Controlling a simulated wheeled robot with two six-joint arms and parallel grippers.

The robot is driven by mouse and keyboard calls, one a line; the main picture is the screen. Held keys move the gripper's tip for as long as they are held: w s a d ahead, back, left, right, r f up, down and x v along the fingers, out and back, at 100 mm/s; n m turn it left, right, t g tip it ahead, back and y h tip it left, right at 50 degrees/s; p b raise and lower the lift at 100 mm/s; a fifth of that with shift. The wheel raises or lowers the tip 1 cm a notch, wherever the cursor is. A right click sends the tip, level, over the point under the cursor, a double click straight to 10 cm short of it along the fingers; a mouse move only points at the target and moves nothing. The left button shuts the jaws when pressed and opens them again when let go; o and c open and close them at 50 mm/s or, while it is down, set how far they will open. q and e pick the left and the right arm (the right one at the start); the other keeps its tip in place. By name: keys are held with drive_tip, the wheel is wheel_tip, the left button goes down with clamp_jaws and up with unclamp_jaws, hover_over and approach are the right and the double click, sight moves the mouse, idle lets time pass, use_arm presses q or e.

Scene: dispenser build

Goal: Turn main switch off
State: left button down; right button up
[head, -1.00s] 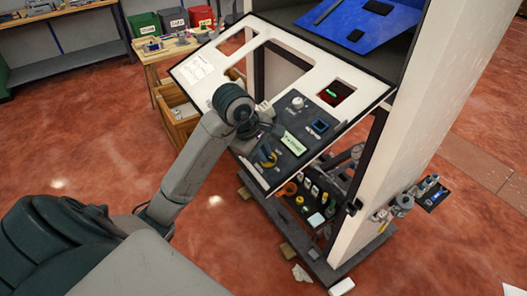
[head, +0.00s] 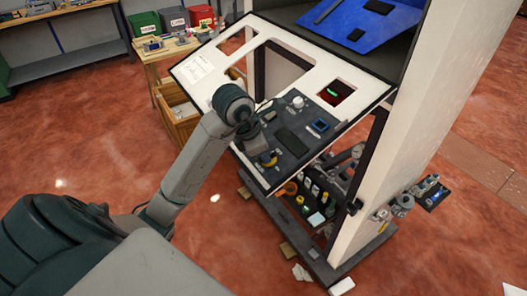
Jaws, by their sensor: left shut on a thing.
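The main switch (head: 269,160), with a yellow handle, sits low on the dark control plate of the tilted panel. It is partly hidden by my left gripper (head: 261,151). My left gripper reaches down over the plate and is shut on the switch; its fingertips are small and hard to make out. The small display (head: 293,141) on the plate is dark. The exact angle of the handle is hard to read. My right gripper is not in view.
A white round knob (head: 298,102) and a blue-framed socket (head: 320,125) sit on the plate near the gripper. A red window with a green mark (head: 334,92) is above. A wooden crate (head: 180,125) stands to the left.

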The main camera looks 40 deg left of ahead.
use_arm(q)
drive_tip(key=shift+s+f+n, duration=0.1)
drive_tip(key=shift+n, duration=1.5)
drive_tip(key=c, duration=1.5)
unclamp_jaws()
